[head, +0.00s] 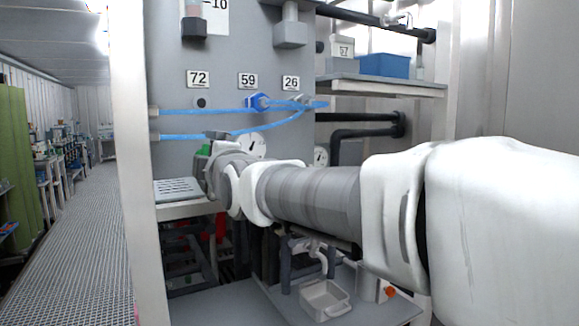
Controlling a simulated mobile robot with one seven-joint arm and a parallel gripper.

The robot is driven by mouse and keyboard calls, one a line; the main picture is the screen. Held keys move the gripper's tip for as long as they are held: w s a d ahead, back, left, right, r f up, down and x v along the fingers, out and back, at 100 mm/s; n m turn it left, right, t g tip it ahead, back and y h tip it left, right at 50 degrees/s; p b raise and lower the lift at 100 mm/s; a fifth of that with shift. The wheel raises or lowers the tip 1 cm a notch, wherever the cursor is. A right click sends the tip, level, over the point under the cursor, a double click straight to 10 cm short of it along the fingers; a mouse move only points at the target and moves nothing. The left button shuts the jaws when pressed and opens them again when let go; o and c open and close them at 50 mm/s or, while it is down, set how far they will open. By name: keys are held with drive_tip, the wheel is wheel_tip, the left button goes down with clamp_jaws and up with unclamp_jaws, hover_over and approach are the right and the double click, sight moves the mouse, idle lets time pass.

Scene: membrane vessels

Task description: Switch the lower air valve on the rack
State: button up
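The rack's grey panel (225,65) fills the middle of the head view. It carries blue air lines (185,137) and a blue fitting (258,102) under label 59, with another small fitting (300,100) under label 26. I cannot tell for sure which part is the lower air valve. My gripper (212,165) is at the panel's lower left, by the lower air line and a small green part (204,150). My wrist hides most of the gripper and whatever is behind it. I cannot tell whether its fingers are open, or whether they touch anything.
A round gauge (252,146) shows just above my arm. A shelf (385,87) with a blue bin (388,65) is at the right, above dark pipes (365,131). A white sheet (178,187) lies on a ledge at left. The grated aisle (85,240) at far left is clear.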

drive_tip(key=v, duration=1.7)
drive_tip(key=s+d+f+m+g+h+p, duration=0.1)
drive_tip(key=d+f+m+g+h+p, duration=0.2)
drive_tip(key=d+f+m, duration=0.4)
drive_tip(key=d+f+m+g+h+p, duration=0.1)
drive_tip(key=d+f+m+h+p, duration=0.2)
drive_tip(key=d+m+h, duration=0.4)
drive_tip(key=s+d+f+m+g+p, duration=0.2)
drive_tip(key=s+d+f+m+g, duration=0.3)
drive_tip(key=s+d+f+m, duration=0.3)
drive_tip(key=s, duration=0.2)
drive_tip(key=shift+s+f+g+p, duration=0.3)
drive_tip(key=shift+s+f+p, duration=0.05)
drive_tip(key=shift+f+p, duration=0.05)
drive_tip(key=shift+d, duration=0.1)
